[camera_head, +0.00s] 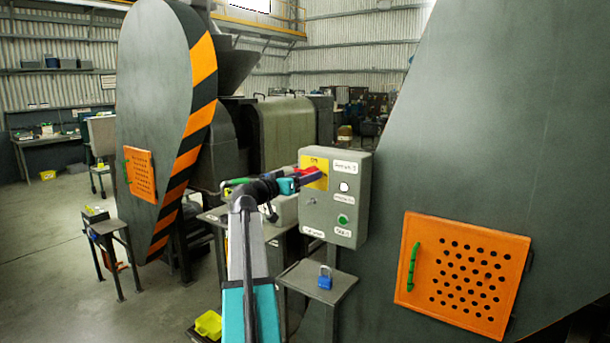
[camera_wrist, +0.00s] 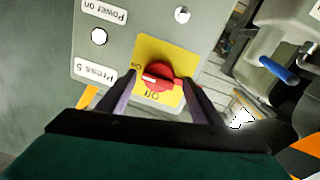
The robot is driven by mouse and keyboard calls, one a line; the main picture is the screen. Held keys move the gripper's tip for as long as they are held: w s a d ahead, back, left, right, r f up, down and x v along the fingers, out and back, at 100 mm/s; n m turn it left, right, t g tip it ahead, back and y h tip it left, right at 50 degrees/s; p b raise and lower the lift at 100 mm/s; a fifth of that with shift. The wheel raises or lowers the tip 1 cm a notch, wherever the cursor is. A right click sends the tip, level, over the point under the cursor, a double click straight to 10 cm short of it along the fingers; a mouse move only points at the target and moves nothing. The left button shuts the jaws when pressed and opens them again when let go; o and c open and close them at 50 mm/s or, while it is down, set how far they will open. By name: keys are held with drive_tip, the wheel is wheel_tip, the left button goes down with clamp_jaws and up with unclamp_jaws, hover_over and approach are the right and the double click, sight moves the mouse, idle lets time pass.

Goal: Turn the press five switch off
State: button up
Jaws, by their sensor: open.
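The press five switch is a red rotary knob (camera_wrist: 165,76) on a yellow plate (camera_wrist: 150,48), which reads "On" and "Off". In the wrist view, the knob's white mark is at its left end, near "On". The plate sits on a grey control box (camera_head: 352,204), whose label (camera_wrist: 95,68) reads "Press 5". My gripper (camera_wrist: 158,80) is open, with one dark finger on each side of the knob. I cannot tell whether the fingers touch it. In the head view, my gripper (camera_head: 300,178) is at the yellow plate and partly hides the knob.
The box also carries a white lamp (camera_head: 343,187) and a green button (camera_head: 342,219). A blue padlock (camera_head: 325,278) is on a small stand below. A large guard with an orange vented door (camera_head: 463,272) stands to the right.

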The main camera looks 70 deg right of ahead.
drive_tip(key=shift+s+d, duration=0.15)
drive_tip(key=shift+d, duration=0.3)
